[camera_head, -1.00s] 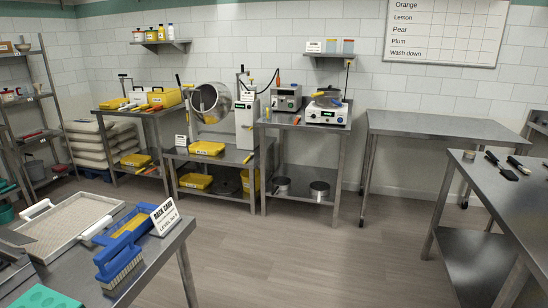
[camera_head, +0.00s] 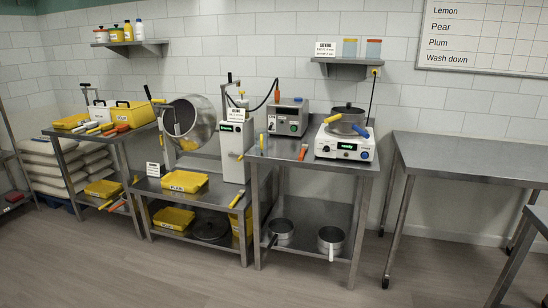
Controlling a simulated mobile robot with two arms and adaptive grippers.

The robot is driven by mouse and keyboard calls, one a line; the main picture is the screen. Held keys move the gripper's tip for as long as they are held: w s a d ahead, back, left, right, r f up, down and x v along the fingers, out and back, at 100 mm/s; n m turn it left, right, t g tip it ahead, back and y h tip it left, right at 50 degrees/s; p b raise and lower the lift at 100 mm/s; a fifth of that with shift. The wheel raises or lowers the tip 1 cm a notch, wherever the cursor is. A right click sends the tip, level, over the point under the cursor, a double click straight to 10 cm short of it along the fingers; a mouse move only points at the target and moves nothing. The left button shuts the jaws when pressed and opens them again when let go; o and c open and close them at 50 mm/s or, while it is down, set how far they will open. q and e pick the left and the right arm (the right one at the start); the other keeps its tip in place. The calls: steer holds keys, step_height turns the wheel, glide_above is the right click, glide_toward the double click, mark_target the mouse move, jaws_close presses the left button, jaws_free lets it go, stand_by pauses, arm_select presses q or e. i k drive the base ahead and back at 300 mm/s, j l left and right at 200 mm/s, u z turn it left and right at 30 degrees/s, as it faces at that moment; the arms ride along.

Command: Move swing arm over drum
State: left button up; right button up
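I cannot tell for certain which part is the swing arm. Neither of my grippers is in view.
The middle table (camera_head: 330,162) holds a grey control box (camera_head: 288,116) and a white heater (camera_head: 342,143) with a pot (camera_head: 348,116). A yellow tray (camera_head: 185,181) lies before the drum. An empty table (camera_head: 470,155) stands right. The floor (camera_head: 210,280) in front is clear.

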mark_target(237, 82)
steer(key=i+u, duration=0.15)
steer(key=i, duration=0.25)
steer(key=i+l+u, duration=0.15)
steer(key=i, duration=0.3)
steer(key=i+l+u, duration=0.15)
steer(key=i, duration=0.25)
steer(key=i+l+u, duration=0.15)
steer(key=i, duration=0.25)
